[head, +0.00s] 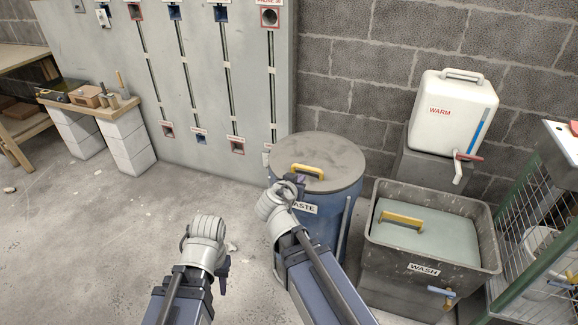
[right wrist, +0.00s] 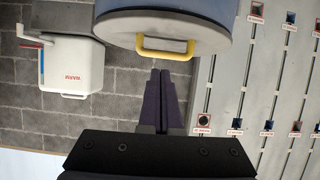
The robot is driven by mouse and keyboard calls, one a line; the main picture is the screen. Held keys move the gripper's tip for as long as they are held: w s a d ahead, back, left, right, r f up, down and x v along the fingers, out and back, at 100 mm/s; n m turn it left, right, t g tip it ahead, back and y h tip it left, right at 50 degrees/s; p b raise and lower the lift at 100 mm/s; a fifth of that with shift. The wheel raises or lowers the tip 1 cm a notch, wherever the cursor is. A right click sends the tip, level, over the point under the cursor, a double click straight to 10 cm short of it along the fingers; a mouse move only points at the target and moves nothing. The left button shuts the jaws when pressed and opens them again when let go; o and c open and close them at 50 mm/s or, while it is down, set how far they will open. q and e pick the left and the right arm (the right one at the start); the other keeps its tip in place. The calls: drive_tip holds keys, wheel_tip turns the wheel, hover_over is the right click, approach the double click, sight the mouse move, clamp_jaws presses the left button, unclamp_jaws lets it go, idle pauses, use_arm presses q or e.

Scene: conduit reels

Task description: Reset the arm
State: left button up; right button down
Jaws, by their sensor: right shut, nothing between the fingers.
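My right gripper (head: 292,182) is in front of the lid of the blue waste bin (head: 325,228). In the right wrist view its dark fingers (right wrist: 162,75) are shut together and empty, pointing towards the yellow lid handle (right wrist: 165,47); a small gap shows between them in that picture. The handle also shows in the head view (head: 308,170). My left gripper (head: 222,278) hangs low over the floor at the left of my right arm, mostly hidden by its own wrist, so I cannot see its fingers clearly. Nothing shows in it.
The grey wash tub (head: 385,245), with a yellow-handled lid (head: 440,235), stands right of the bin. The white WARM container (head: 450,110) is behind it. A grey panel (head: 190,80) with slots stands at the back.

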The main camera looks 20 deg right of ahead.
drive_tip(key=s+a+r+n+g+y+p, duration=0.3)
drive_tip(key=s+a+n+g+p, duration=0.2)
drive_tip(key=s+a+p, duration=0.3)
drive_tip(key=s+a+r+n+g+y+p, duration=0.3)
drive_tip(key=s+a+n+g+p, duration=0.2)
drive_tip(key=s+a+p, duration=0.3)
drive_tip(key=s+g+p, duration=0.1)
drive_tip(key=s+p, duration=0.2)
drive_tip(key=s, duration=0.1)
drive_tip(key=shift+a+r+n, duration=0.25)
drive_tip(key=shift+r+n, duration=0.15)
